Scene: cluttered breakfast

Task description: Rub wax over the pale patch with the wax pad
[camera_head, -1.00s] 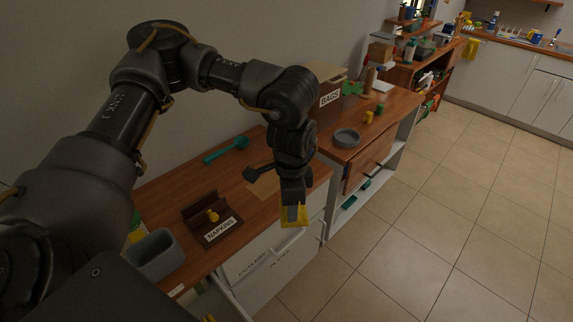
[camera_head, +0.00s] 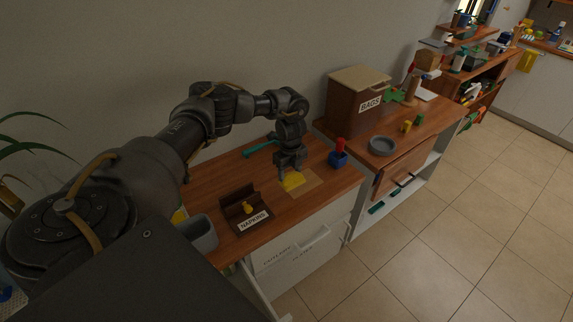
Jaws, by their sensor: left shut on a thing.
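The pale patch (camera_head: 305,185) is a light tan area on the brown wooden counter, near its front edge. The wax pad (camera_head: 292,182) is yellow and lies at the upper left part of the patch, under my left gripper (camera_head: 290,174). My left gripper points down and is shut on the pad. The pad looks to be at the counter surface, but I cannot tell whether it presses on it. The gripper hides the pad's far side. My right gripper is not in view.
A dark napkin holder (camera_head: 243,210) stands left of the patch, with a grey bin (camera_head: 201,233) further left. A blue block with a red top (camera_head: 339,157) stands to the right. A teal utensil (camera_head: 260,149) lies behind. A rags box (camera_head: 357,99) and grey bowl (camera_head: 382,146) are further right.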

